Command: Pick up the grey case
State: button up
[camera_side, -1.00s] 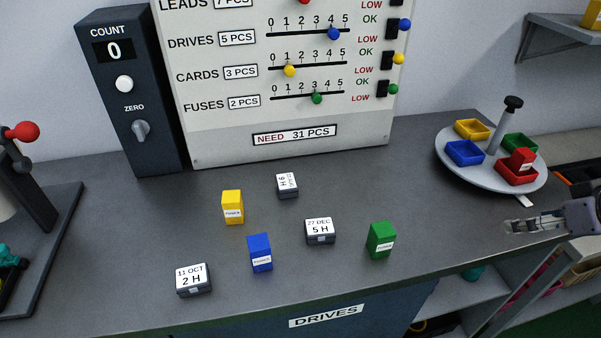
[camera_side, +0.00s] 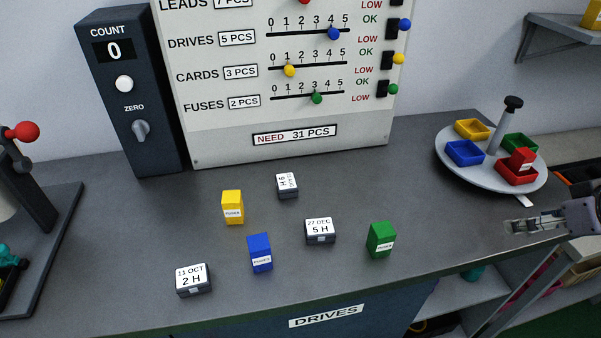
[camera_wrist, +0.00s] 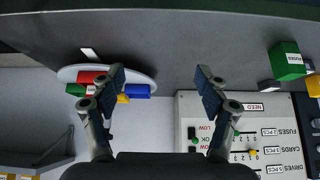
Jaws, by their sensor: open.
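Three small dark grey cases with white labelled tops lie on the grey bench. One reading 11 OCT 2 H (camera_side: 193,281) is at the front left. One reading 27 DEC 5 H (camera_side: 320,232) is in the middle. One with a turned label (camera_side: 287,186) is farther back. My gripper (camera_side: 508,227) is at the right edge of the side view, by the bench's right end, well apart from all three. In the wrist view my gripper (camera_wrist: 160,77) has its two fingers spread with nothing between them.
A yellow box (camera_side: 233,207), a blue box (camera_side: 260,253) and a green box (camera_side: 381,240) stand among the cases. A round tray (camera_side: 447,163) with coloured bins and a post stands at the back right. A count box (camera_side: 155,90) and panel (camera_side: 220,150) line the back.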

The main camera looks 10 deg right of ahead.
jog(key=shift+c, duration=0.8)
jog(key=w+a+r+n+g+y, duration=0.1)
jog(key=w+a+r+n, duration=0.25)
jog(key=a, duration=0.25)
jog(key=w+a+r+n+g+y, duration=0.1)
jog(key=w+a+r+n, duration=0.1)
jog(key=w+a+r, duration=0.3)
jog(key=n+g+y, duration=0.2)
jog(key=n+g, duration=0.4)
jog(key=n, duration=0.8)
send_over(193, 275)
jog(key=d, duration=0.3)
jog(key=f, duration=1)
jog(key=shift+w+a, duration=0.15)
jog(key=shift+a, duration=0.1)
jog(key=shift+m+y, duration=0.25)
jog(key=shift+y, duration=0.05)
jog(key=shift+w+x, duration=0.2)
jog(key=shift+x, duration=2.95)
jog(key=shift+s+d, duration=0.15)
